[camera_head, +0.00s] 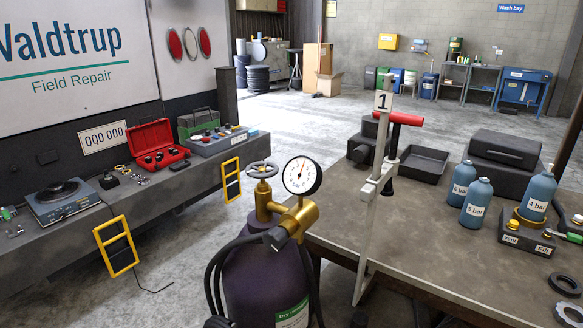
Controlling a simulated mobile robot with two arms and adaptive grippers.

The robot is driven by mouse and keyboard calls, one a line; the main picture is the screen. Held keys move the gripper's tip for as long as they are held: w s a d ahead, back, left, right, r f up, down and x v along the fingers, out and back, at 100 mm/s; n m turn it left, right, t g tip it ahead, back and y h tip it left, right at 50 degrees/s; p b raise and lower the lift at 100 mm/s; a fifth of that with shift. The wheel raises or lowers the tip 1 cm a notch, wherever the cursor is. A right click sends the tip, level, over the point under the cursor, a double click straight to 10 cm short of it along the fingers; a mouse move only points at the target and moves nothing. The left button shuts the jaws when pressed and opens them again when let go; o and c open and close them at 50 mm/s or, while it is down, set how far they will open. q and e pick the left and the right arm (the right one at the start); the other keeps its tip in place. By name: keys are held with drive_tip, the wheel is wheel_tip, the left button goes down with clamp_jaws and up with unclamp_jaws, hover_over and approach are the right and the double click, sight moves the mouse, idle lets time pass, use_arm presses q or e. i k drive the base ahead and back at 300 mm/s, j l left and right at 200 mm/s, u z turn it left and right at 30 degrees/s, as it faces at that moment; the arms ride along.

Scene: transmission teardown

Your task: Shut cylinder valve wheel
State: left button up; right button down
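A dark purple gas cylinder (262,285) stands upright in the front middle, with a green label low on its right side. A brass valve (292,217) sits on its top. The grey-brown valve wheel (262,169) is at the upper left of the valve, on a short stem. A round white pressure gauge (301,176) with a red needle is right of the wheel. Whether the wheel is turned open or closed cannot be told. Black hoses (213,270) loop down beside the cylinder. Neither of my grippers shows, and nothing touches the wheel.
A long left bench (150,195) holds a red toolbox (157,145). Floor between is open.

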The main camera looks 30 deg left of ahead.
sight(261, 173)
drive_tip(key=u, duration=1.05)
